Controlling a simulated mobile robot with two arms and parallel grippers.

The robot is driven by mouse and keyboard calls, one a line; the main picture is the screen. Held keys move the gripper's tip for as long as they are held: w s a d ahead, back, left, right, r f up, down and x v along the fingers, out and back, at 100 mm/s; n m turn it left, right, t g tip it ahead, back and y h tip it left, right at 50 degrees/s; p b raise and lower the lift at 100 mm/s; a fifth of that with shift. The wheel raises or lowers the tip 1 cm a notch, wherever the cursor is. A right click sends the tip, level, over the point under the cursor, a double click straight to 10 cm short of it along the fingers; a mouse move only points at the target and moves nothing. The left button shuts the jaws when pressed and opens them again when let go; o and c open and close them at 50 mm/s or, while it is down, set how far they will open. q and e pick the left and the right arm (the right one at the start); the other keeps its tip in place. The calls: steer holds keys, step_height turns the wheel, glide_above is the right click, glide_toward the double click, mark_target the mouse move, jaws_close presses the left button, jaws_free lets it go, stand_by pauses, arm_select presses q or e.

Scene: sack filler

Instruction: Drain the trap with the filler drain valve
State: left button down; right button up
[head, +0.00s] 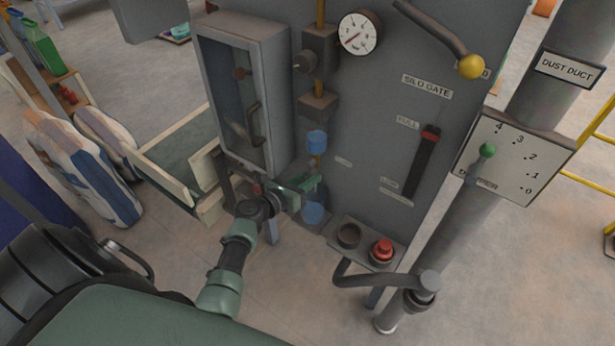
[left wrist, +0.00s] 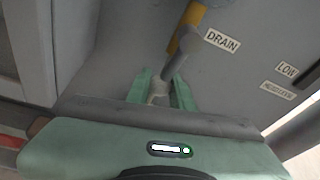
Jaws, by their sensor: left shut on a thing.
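My left gripper (head: 305,190) is low on the front of the grey filler cabinet, under the yellow pipe and the blue trap bowl (head: 316,142). In the left wrist view its two green fingers (left wrist: 160,92) are shut on a grey handle, the drain valve (left wrist: 158,90). A grey stem runs up from it beside the DRAIN label (left wrist: 222,40). In the head view the gripper hides most of the valve. A blue cup (head: 312,213) is just below the gripper. My right gripper is not in view.
A glass-fronted box (head: 238,95) stands left of the pipe, with a gauge (head: 360,33) above right. A silo gate lever (head: 428,150) and a red button (head: 382,250) are on the right. A dust duct (head: 460,215) stands farther right.

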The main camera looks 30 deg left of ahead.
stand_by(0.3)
arm_select(q)
steer(key=c, duration=1.2)
jaws_free()
steer(key=shift+c, duration=0.2)
steer(key=v, duration=0.7)
steer(key=shift+s, duration=0.4)
steer(key=shift+a+r, duration=0.1)
